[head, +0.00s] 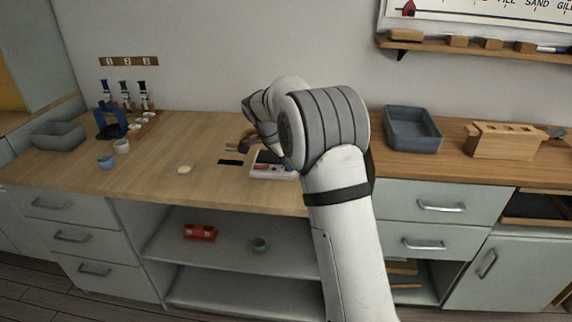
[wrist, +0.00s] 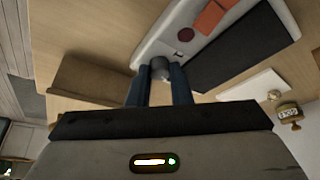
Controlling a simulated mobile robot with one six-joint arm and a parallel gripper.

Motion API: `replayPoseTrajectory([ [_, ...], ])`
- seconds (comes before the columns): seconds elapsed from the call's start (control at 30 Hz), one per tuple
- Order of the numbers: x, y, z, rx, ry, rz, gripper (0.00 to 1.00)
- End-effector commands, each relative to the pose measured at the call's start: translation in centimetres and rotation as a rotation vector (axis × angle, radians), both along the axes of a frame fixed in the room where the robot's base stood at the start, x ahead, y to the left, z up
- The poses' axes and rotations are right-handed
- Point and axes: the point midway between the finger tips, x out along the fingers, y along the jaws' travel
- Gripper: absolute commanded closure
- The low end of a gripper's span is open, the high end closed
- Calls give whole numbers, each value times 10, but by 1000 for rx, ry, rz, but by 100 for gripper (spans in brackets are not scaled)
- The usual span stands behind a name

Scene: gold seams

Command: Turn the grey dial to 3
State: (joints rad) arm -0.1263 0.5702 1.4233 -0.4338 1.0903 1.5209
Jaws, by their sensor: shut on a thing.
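The grey dial (wrist: 160,67) sits at the near end of a white panel (wrist: 185,22) in the wrist view. My gripper (wrist: 159,78) is shut on the dial, one dark blue finger on each side of it. The dial's pointer and numbers cannot be made out. In the head view the white panel (head: 268,175) lies on the wooden counter, partly behind my arm, and the dial is hidden there.
The panel also bears a dark red round button (wrist: 186,34), orange-red patches (wrist: 214,15) and a long black area (wrist: 240,50).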

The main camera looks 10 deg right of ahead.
Motion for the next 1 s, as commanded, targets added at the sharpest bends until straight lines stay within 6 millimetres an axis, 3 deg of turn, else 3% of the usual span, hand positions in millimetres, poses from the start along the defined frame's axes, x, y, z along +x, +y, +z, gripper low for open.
replayPoseTrajectory([
  [0.6,5,1,2,2,0,-565,100],
  [1.0,7,1,1,2,0,-781,100],
])
